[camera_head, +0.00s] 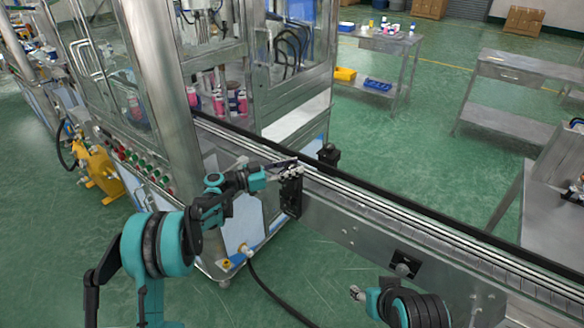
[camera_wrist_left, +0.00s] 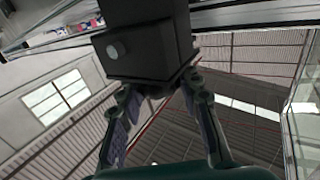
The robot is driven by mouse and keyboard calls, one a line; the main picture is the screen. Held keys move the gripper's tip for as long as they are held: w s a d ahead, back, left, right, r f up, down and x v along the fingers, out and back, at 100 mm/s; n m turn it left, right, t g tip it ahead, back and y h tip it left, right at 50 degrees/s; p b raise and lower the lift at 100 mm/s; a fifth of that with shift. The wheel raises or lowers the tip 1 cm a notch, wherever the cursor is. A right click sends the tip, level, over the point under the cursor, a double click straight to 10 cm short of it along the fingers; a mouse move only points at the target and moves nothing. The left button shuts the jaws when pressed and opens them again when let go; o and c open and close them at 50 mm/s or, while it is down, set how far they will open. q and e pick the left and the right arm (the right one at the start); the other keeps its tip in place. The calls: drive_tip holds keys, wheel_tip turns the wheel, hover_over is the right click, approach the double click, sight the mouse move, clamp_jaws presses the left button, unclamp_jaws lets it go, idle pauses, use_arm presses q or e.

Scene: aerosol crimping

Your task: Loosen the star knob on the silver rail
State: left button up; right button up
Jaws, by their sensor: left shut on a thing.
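The silver rail (camera_head: 395,217) runs along the conveyor from the machine toward the lower right. My left gripper (camera_head: 291,171) is at a black bracket (camera_head: 291,197) on the rail's near side. In the left wrist view, both fingers of my left gripper (camera_wrist_left: 158,92) close in under a black block (camera_wrist_left: 150,50) with a pale round bolt head. The gripper is shut on what appears to be the star knob, which is mostly hidden by the fingers and block. My right gripper (camera_head: 357,293) is low, before the conveyor's side; its jaws are too small to read.
A second bracket with a grey knob (camera_head: 403,268) sits on the conveyor's side, close to my right gripper. The glass-doored machine (camera_head: 157,80) stands left, with pink cans (camera_head: 219,102) inside. A black post (camera_head: 328,155) stands across the rail. Steel tables (camera_head: 385,42) stand beyond.

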use_arm(q)
drive_tip(key=n+t+y, duration=0.2)
drive_tip(key=t, duration=0.1)
drive_tip(key=n+t+y+b, duration=0.1)
drive_tip(key=n+t, duration=0.1)
drive_tip(key=shift+s+d+t+y, duration=0.1)
drive_tip(key=shift+t+y, duration=0.3)
drive_tip(key=n+t+y, duration=0.2)
drive_tip(key=y, duration=0.1)
drive_tip(key=n+t+y, duration=0.1)
drive_tip(key=n+y, duration=0.2)
drive_tip(key=shift+t+b, duration=0.35)
drive_tip(key=shift+t, duration=0.05)
drive_tip(key=n+t+y, duration=0.1)
drive_tip(key=n+y, duration=0.3)
drive_tip(key=y, duration=0.2)
drive_tip(key=shift+y, duration=0.4)
drive_tip(key=shift+n+g+y+b, duration=0.3)
drive_tip(key=shift+n+y, duration=1.8)
drive_tip(key=shift+y, duration=0.8)
drive_tip(key=o, duration=1.2)
